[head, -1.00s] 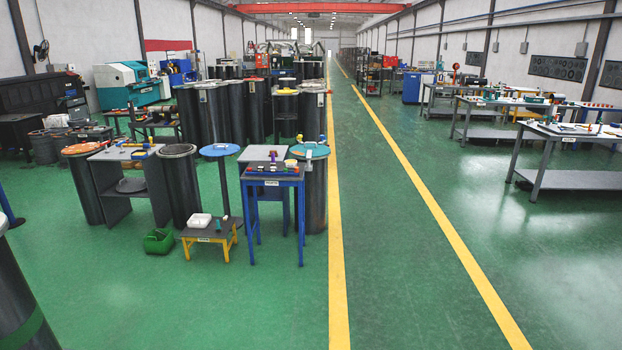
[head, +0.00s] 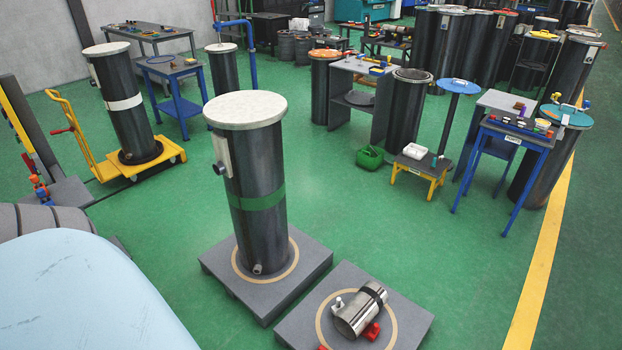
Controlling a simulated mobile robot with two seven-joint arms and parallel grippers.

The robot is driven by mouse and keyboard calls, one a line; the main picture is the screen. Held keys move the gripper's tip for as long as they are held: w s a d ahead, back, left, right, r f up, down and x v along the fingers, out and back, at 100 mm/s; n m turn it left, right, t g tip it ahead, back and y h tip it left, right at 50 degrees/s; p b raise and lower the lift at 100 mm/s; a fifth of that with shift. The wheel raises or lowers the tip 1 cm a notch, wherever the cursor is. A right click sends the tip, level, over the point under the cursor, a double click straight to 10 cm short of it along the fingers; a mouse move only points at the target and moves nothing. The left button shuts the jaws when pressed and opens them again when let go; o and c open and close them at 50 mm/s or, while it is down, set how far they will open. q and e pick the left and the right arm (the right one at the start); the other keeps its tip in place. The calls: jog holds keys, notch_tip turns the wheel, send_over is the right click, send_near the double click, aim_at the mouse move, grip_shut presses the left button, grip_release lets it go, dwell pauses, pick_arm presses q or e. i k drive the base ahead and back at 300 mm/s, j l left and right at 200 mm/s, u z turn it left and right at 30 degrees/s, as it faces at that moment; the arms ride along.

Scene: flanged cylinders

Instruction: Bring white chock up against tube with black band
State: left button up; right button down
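A short silver tube with a black band (head: 357,314) lies on its side on a low grey platform (head: 410,322) at the bottom right of the head view. A small white piece, seemingly the white chock (head: 338,303), is at the tube's left side; I cannot tell whether it touches the tube. A red chock (head: 372,331) is at the tube's lower right side. Another red bit shows at the bottom edge, mostly cut off. Neither of my grippers is in view.
A tall dark cylinder with a green band (head: 257,199) stands on another grey platform (head: 305,275), left of the tube's platform. A yellow trolley (head: 103,171) carries a white-banded cylinder (head: 123,103). A blue table (head: 516,132) stands at right. Green floor between is clear.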

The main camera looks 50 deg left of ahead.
aim_at(340, 305)
jog(key=j+u, duration=0.15)
jog(key=j, duration=0.35)
jog(key=j+u, duration=0.15)
jog(key=j, duration=0.3)
jog(key=j+u, duration=0.15)
jog(key=j, duration=0.35)
jog(key=i+j+u, duration=0.1)
jog(key=j, duration=0.4)
jog(key=j+u, duration=0.15)
jog(key=j, duration=0.3)
jog(key=i+j+u, duration=0.15)
jog(key=j, duration=0.3)
jog(key=i+j+u, duration=0.15)
jog(key=j, duration=0.3)
jog(key=i+j+u, duration=0.15)
jog(key=j, duration=0.3)
